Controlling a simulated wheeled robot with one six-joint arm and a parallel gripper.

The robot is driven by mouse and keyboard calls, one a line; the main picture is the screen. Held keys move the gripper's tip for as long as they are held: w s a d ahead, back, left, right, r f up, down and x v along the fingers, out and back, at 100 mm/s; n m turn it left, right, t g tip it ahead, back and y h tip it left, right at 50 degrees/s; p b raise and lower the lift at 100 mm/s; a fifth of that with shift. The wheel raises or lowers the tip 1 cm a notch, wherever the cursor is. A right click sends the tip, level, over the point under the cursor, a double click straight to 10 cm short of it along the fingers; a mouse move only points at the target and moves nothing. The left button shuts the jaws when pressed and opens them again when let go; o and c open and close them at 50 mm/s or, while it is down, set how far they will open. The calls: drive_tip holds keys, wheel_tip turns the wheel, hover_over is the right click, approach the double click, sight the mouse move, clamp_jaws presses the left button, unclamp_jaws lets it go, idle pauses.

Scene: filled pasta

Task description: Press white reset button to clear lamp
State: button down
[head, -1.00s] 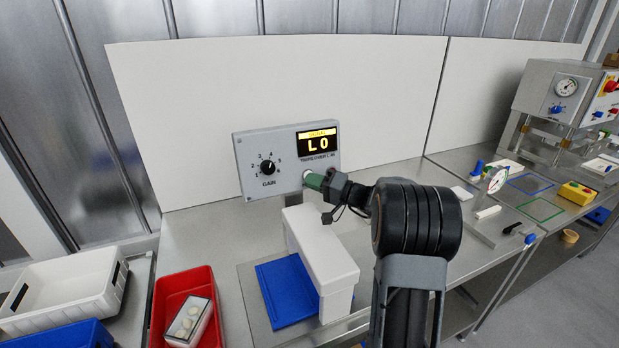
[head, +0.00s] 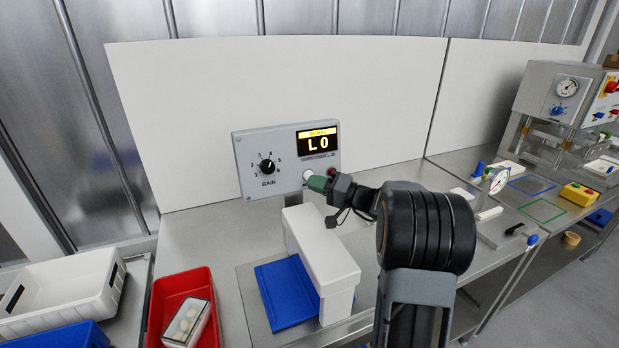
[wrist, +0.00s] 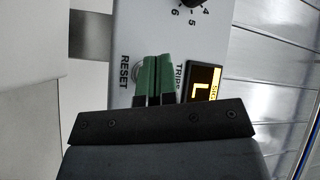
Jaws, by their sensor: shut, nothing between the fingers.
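The grey control box (head: 247,158) stands upright on a post, with a black GAIN knob (head: 267,167) and a display (head: 318,141) reading "LO" in yellow. The white reset button (head: 308,175) shows at the lower part of the panel, just left of my gripper tip. A dark red lamp (head: 332,171) sits right of it, partly behind my gripper. My gripper (head: 317,183) has green fingertips, shut and empty, in front of the panel beside the button. In the wrist view the green fingers (wrist: 154,75) partly cover the round button beside the RESET label (wrist: 126,72). Contact cannot be told.
A white block-shaped housing (head: 320,255) with a blue plate (head: 286,292) stands below the box. A red bin (head: 160,300) and a white crate (head: 65,290) are at left.

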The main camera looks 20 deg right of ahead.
drive_tip(key=shift+s+r+b, duration=0.2)
drive_tip(key=shift+s+b, duration=0.3)
drive_tip(key=shift+s, duration=0.7)
drive_tip(key=shift+s+r+b, duration=0.15)
drive_tip(key=shift+s+b, duration=0.35)
drive_tip(key=shift+s, duration=0.65)
